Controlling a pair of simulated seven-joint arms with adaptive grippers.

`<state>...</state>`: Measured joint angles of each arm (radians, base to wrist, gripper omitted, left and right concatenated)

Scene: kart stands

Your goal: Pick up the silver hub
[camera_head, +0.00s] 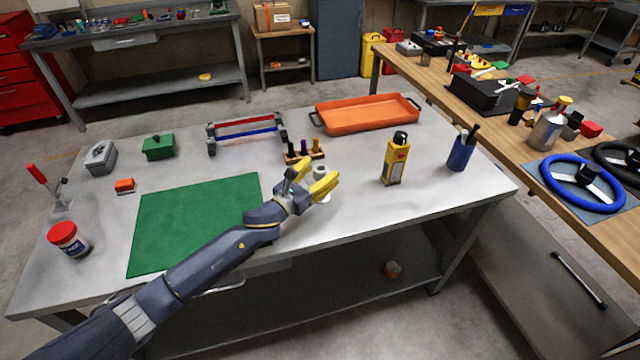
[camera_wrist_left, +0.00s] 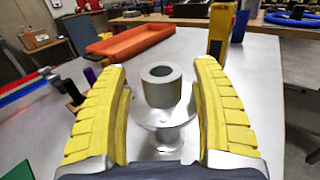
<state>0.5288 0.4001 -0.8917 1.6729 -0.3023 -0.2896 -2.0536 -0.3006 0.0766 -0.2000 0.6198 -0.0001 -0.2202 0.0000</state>
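The silver hub (camera_wrist_left: 162,88) is a hollow grey cylinder on a round flange, seen between my left fingers in the left wrist view. In the head view the hub (camera_head: 320,171) shows partly behind my left gripper on the grey metal table. My left gripper (camera_head: 326,184), with yellow padded fingers, is open around the hub. In the left wrist view a gap shows between the hub and each finger of the gripper (camera_wrist_left: 162,100). My right gripper is not in view.
A green mat (camera_head: 190,220) lies left of the gripper. A small wooden rack (camera_head: 292,157) stands close behind it. A yellow can (camera_head: 395,163) and a blue cup (camera_head: 461,153) stand to the right. An orange tray (camera_head: 368,115) lies at the back.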

